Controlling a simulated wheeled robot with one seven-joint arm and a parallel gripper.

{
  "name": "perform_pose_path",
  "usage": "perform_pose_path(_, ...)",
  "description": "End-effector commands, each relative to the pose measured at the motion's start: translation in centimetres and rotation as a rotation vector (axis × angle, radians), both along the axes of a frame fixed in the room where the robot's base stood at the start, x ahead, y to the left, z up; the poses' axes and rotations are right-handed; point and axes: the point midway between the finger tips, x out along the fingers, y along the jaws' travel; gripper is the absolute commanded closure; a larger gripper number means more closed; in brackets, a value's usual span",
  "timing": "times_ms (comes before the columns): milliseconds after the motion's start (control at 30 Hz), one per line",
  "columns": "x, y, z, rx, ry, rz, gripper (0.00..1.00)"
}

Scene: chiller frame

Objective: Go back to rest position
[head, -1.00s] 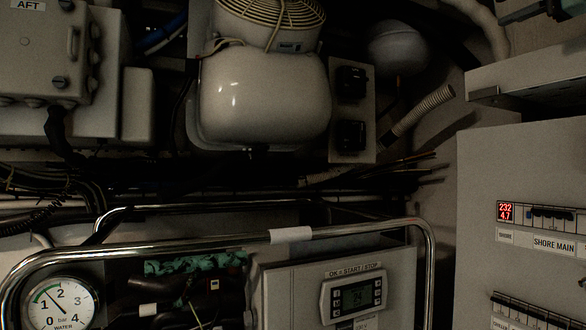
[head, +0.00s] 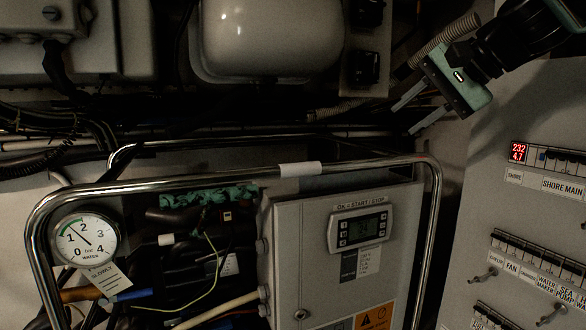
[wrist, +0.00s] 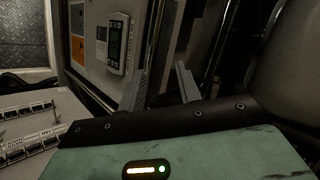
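My gripper (head: 408,113) is at the upper right of the head view, held in the air in front of the back wall and above the tubular rail. Its two grey fingers stand apart with nothing between them. In the wrist view my gripper's fingers (wrist: 162,88) also stand apart and empty, pointing toward the chiller frame. The control box with its small display (head: 361,229) stands inside the frame (head: 240,171), and the display also shows in the wrist view (wrist: 117,43).
A breaker panel (head: 520,215) marked SHORE MAIN stands at the right, below my arm. A water gauge (head: 84,240) with a paper tag hangs at the left of the frame. A white tank (head: 270,40) is at the top. Loose hoses and wires fill the frame's left part.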

Motion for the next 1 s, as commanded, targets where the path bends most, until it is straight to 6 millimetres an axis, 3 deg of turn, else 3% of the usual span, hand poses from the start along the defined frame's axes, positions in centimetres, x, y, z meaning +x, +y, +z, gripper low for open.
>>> perform_pose_path(33,-1.6,2.2,-2.7,-0.059,0.036,0.073,0.66)
perform_pose_path(100,-4.0,4.6,-6.6,-0.152,0.072,0.174,0.66)
perform_pose_path(233,-9.7,8.0,-13.4,-0.334,0.121,0.39,0.66)
perform_pose_path(367,-16.6,9.6,-19.6,-0.522,0.149,0.643,0.66)
perform_pose_path(500,-23.6,9.1,-24.8,-0.703,0.149,0.913,0.66)
perform_pose_path(600,-27.1,8.0,-27.1,-0.796,0.14,1.063,0.66)
perform_pose_path(700,-29.2,7.0,-28.4,-0.854,0.132,1.161,0.66)
perform_pose_path(1000,-30.1,6.5,-29.1,-0.88,0.127,1.205,0.66)
